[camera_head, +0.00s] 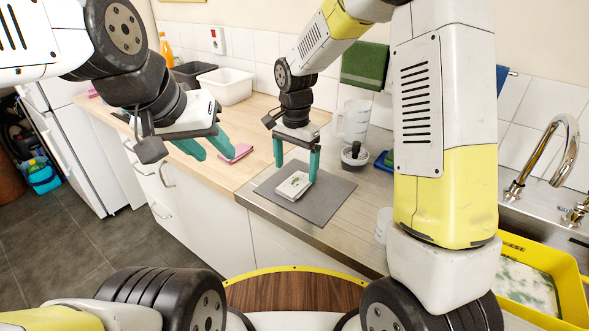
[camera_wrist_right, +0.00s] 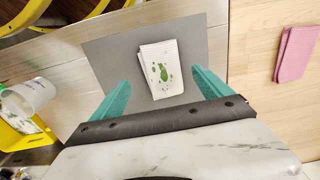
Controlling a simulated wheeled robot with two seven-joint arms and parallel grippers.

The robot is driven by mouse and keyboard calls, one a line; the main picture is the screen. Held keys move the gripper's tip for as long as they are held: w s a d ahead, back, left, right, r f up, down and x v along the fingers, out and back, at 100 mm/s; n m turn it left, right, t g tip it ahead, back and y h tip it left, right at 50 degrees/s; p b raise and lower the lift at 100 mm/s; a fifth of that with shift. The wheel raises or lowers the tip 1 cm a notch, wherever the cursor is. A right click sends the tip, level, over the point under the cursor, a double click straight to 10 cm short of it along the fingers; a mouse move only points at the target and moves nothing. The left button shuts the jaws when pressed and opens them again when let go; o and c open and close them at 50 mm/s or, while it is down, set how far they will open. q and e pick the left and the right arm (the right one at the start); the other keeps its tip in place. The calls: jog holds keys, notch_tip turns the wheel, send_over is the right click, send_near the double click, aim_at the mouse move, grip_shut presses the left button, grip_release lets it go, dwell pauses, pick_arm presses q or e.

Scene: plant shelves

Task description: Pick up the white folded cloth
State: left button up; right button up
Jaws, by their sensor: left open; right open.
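The white folded cloth (camera_head: 293,186) with a green print lies flat on a grey mat (camera_head: 323,201) on the counter. In the right wrist view the cloth (camera_wrist_right: 161,69) lies between and just beyond the two green fingertips. My right gripper (camera_head: 296,166) is open above the mat, pointing down, its fingers on either side of the cloth; it also shows in the right wrist view (camera_wrist_right: 160,84). I see no contact with the cloth. My left gripper (camera_head: 212,148) is open and empty, left of the mat in the head view, near the wooden counter's front edge.
A pink cloth (camera_head: 236,152) lies on the wooden counter (camera_head: 255,122). Behind the mat stand a clear jug (camera_head: 353,121) and a small bowl with a black-handled brush (camera_head: 355,155). A yellow tray (camera_head: 570,290) is at the right by the sink. A white bin (camera_head: 226,87) stands at the back.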

aim_at(295, 182)
jog(key=f, duration=0.5)
jog(key=shift+w, duration=0.2)
jog(key=c, duration=1.4)
